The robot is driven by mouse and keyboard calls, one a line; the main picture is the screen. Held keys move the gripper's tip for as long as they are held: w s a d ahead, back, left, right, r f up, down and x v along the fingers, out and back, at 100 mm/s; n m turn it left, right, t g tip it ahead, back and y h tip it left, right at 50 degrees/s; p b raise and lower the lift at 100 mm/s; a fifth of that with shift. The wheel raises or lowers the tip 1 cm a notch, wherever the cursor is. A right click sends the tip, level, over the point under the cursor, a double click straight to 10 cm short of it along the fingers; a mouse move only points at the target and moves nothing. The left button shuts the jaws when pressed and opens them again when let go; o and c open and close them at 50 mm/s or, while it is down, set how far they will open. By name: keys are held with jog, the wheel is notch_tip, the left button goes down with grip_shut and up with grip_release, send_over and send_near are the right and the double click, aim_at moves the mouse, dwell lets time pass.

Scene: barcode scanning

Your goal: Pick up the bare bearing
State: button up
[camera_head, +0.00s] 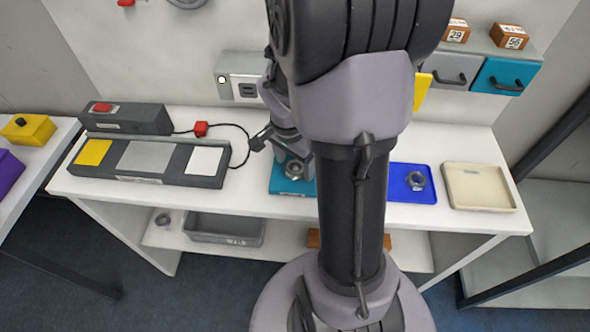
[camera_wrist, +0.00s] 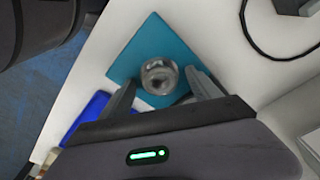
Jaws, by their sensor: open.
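A metallic ring-shaped bearing (camera_head: 293,169) sits on a teal mat (camera_head: 280,185) near the front of the white table. It also shows in the wrist view (camera_wrist: 159,76), on the teal mat (camera_wrist: 135,58). My gripper (camera_wrist: 161,77) is open, with its fingers spread on either side of this bearing and nothing between them touching it visibly. In the head view, my gripper (camera_head: 281,153) is just above and behind the bearing, partly hidden by my arm. Another ring (camera_head: 416,180) lies in a blue tray (camera_head: 403,194) to the right. I cannot tell its type.
A beige tray (camera_head: 478,205) stands at the far right. A dark panel with yellow, grey and white pads (camera_head: 148,160) is on the left. A grey bin (camera_head: 222,230) and another ring (camera_head: 162,219) are on the lower shelf.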

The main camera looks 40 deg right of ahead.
jog(key=shift+r, duration=0.1)
jog(key=shift+c, duration=0.4)
grip_shut()
